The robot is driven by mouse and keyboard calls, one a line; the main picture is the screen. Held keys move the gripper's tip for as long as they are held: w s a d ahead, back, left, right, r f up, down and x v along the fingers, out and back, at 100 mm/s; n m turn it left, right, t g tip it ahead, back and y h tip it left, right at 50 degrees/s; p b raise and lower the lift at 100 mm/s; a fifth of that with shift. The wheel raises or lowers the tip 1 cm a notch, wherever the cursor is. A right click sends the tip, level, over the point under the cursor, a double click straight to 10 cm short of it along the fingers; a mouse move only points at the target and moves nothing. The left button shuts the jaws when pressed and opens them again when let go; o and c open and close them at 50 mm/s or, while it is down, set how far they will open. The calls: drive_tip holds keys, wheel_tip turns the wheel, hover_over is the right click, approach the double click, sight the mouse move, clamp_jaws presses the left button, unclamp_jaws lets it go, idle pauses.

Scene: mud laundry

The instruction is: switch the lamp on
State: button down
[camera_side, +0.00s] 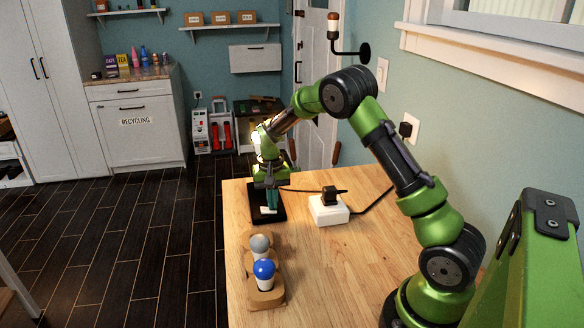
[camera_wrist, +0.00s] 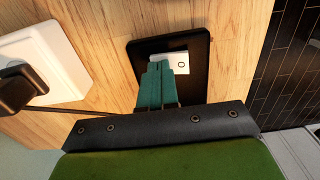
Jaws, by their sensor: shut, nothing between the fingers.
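A black base plate (camera_side: 281,214) lies on the wooden table with a white rocker switch (camera_side: 267,210) on it. In the wrist view the plate (camera_wrist: 201,91) and the switch (camera_wrist: 181,62) show close up, with a small circle mark at the switch's right end. My gripper (camera_side: 269,207) points down over the plate, its teal fingers together and empty. In the wrist view my fingertips (camera_wrist: 160,67) are at the left part of the switch and cover some of it; I cannot tell whether they touch it. A pale bright spot (camera_side: 256,139) shows behind my wrist, perhaps the lamp's bulb, mostly hidden.
A white socket box (camera_side: 328,212) with a black plug (camera_side: 331,194) stands right of the plate, with cables running off it. A wooden holder (camera_side: 264,298) with a grey bulb (camera_side: 259,244) and a blue bulb (camera_side: 264,272) stands nearer. The table's middle right is clear.

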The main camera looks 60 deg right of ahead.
wheel_tip(320, 180, up, 7)
idle(0.7)
drive_tip(key=shift+d+f, duration=0.1)
drive_tip(key=shift+f, duration=0.05)
drive_tip(key=s+a+r+n+t, duration=0.1)
drive_tip(key=s+a+r+t, duration=0.1)
drive_tip(key=s+a+r, duration=0.2)
drive_tip(key=s+a+r+n+t+y, duration=0.1)
drive_tip(key=s+a+r, duration=0.4)
drive_tip(key=s, duration=0.6)
drive_tip(key=s+a+r+n+t+y, duration=0.1)
drive_tip(key=s+a+r+n+t, duration=0.2)
drive_tip(key=s+a, duration=0.4)
wheel_tip(320, 180, up, 2)
drive_tip(key=shift+s+a+r+t, duration=0.2)
drive_tip(key=shift+s+a+t, duration=0.1)
drive_tip(key=shift+a+t, duration=0.35)
